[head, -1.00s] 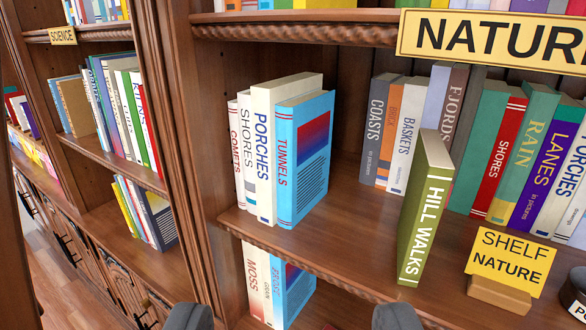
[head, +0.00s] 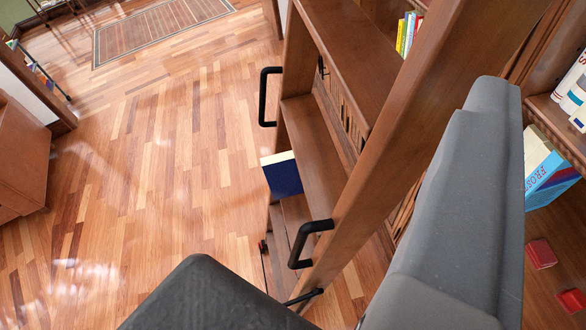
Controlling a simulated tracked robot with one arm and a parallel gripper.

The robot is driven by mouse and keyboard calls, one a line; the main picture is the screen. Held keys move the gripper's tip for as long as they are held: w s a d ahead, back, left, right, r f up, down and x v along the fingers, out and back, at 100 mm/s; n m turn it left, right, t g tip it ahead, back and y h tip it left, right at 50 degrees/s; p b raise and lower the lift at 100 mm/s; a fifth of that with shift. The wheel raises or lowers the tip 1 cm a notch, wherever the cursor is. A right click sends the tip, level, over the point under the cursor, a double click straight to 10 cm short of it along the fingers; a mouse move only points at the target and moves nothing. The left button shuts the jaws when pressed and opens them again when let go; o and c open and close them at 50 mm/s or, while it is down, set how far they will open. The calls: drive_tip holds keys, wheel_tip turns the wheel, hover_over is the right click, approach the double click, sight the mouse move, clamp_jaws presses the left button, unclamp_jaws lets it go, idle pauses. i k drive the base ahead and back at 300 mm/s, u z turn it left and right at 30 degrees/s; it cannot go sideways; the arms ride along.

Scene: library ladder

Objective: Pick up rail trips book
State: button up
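No book with a readable "rail trips" title shows. A dark blue book (head: 282,175) with a pale page edge sticks out past the left side of a wooden ladder tread (head: 312,150). Its title is not visible. My gripper (head: 345,175) is open, with one dark grey finger at the bottom and a large grey finger at the right. Nothing is held between them. The blue book lies beyond the fingers, apart from them.
The ladder's thick side rail (head: 420,110) crosses close in front. Black handles (head: 306,243) stick out from the ladder. Shelves with books (head: 550,175) stand at right, with red items (head: 540,253) below. The wooden floor (head: 150,180) at left is mostly clear, with a rug (head: 165,28) beyond.

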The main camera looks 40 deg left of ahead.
sight(282, 175)
drive_tip(key=k, duration=1.15)
drive_tip(key=u, duration=0.9)
drive_tip(key=i, duration=1.55)
drive_tip(key=z, duration=0.05)
